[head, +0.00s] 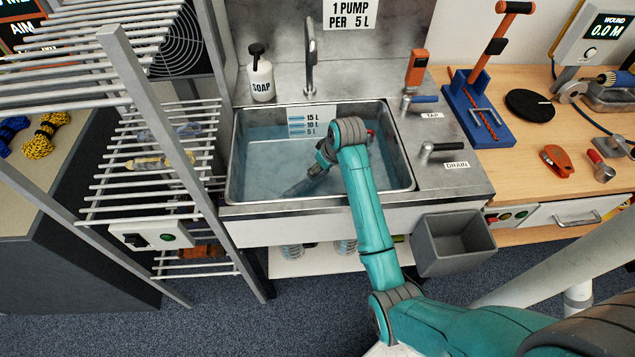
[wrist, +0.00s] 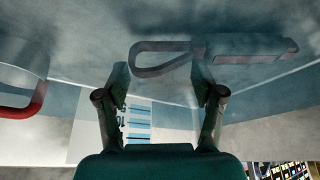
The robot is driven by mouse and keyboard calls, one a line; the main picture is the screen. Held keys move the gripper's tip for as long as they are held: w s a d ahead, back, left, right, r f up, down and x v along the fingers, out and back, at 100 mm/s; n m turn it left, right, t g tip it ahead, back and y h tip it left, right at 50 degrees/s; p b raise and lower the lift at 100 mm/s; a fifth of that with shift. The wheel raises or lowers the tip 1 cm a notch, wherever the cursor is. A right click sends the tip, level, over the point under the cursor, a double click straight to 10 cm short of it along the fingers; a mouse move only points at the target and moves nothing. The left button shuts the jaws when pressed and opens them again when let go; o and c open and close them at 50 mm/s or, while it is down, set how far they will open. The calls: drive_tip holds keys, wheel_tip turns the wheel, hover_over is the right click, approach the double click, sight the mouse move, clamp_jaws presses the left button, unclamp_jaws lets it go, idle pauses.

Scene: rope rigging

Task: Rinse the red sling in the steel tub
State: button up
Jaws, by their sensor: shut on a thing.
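The steel tub (head: 228,172) holds pale blue water. My gripper (head: 312,178) reaches down into it, with its tips in or at the water. The wrist view shows both fingers (wrist: 163,83) a little apart, shut on the sling; the exact grip point is unclear. A dull, brownish-grey loop with a thick block, apparently the red sling (wrist: 165,70), lies underwater by the fingertips, its colour muted. A red curved piece (wrist: 28,111) shows at the left of the wrist view; a bit of red also shows just right of my wrist in the head view. I cannot tell whether it joins the loop.
A level scale (head: 300,120) is on the tub's back wall. The faucet (head: 310,50) and soap bottle (head: 261,75) stand behind. Tap (head: 422,99) and drain (head: 445,149) handles are at the right. A wire rack (head: 150,150) stands close left; a grey bin (head: 452,245) hangs front right.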

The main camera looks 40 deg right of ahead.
drive_tip(key=shift+s+d, duration=0.6)
drive_tip(key=shift+d, duration=0.95)
drive_tip(key=shift+s+d, duration=0.6)
drive_tip(key=shift+d, duration=1)
drive_tip(key=shift+s+d, duration=0.6)
drive_tip(key=shift+d, duration=0.95)
drive_tip(key=shift+a, duration=0.1)
drive_tip(key=shift+w+a, duration=0.6)
drive_tip(key=shift+a, duration=0.95)
drive_tip(key=shift+w+a, duration=0.6)
drive_tip(key=shift+a, duration=0.9)
drive_tip(key=shift+w+a, duration=0.6)
drive_tip(key=shift+a, duration=0.95)
